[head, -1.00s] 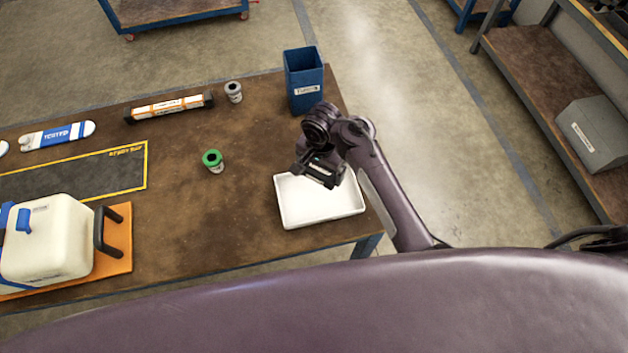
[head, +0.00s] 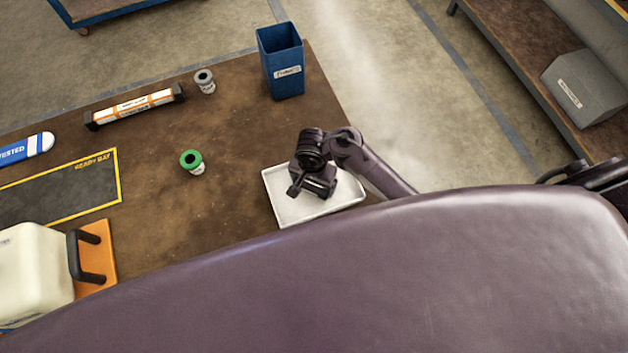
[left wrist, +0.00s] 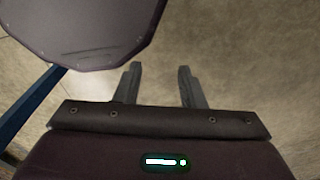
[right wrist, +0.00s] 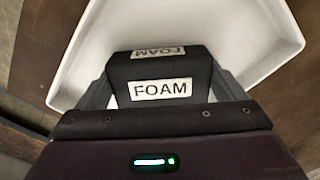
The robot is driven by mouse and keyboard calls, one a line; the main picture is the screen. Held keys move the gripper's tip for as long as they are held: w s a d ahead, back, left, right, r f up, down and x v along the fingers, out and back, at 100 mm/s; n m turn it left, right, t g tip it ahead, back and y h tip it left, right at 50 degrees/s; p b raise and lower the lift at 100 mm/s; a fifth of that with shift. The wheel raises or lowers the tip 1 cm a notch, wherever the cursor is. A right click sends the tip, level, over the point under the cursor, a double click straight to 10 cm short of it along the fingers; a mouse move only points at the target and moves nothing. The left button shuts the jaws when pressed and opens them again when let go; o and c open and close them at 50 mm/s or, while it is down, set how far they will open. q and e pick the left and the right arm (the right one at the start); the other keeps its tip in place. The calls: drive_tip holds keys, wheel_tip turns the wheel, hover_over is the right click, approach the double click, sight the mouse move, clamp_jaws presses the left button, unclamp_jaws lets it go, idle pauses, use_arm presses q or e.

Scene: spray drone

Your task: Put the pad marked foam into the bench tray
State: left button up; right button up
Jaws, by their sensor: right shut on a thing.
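The foam pad (right wrist: 160,72) is a black block with white labels reading FOAM. In the right wrist view my right gripper (right wrist: 158,85) is shut on it, one finger on each side. The white bench tray (right wrist: 262,30) lies behind and below the pad in that view. In the head view my right gripper (head: 312,190) is over the tray (head: 288,212), and the pad is hidden there. I cannot tell whether the pad touches the tray floor. My left gripper (left wrist: 161,85) is open and empty above the floor in the left wrist view.
A blue bin (head: 282,65) stands at the bench's back right. A green-topped spool (head: 192,161), a grey spool (head: 205,82) and an orange-white tube (head: 133,106) lie left of it. A white tank (head: 32,268) is at lower left.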

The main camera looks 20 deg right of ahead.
drive_tip(key=shift+s+r, duration=0.1)
drive_tip(key=shift+s, duration=0.05)
drive_tip(key=o, duration=0.6)
drive_tip(key=shift+c, duration=0.2)
drive_tip(key=shift+o, duration=0.6)
drive_tip(key=shift+r, duration=0.1)
use_arm(q)
drive_tip(key=shift+w+a+r+p, duration=0.2)
drive_tip(key=shift+w+r+p, duration=0.1)
drive_tip(key=shift+w+r, duration=0.15)
use_arm(e)
wheel_tip(320, 180, up, 12)
use_arm(q)
drive_tip(key=shift+w, duration=0.1)
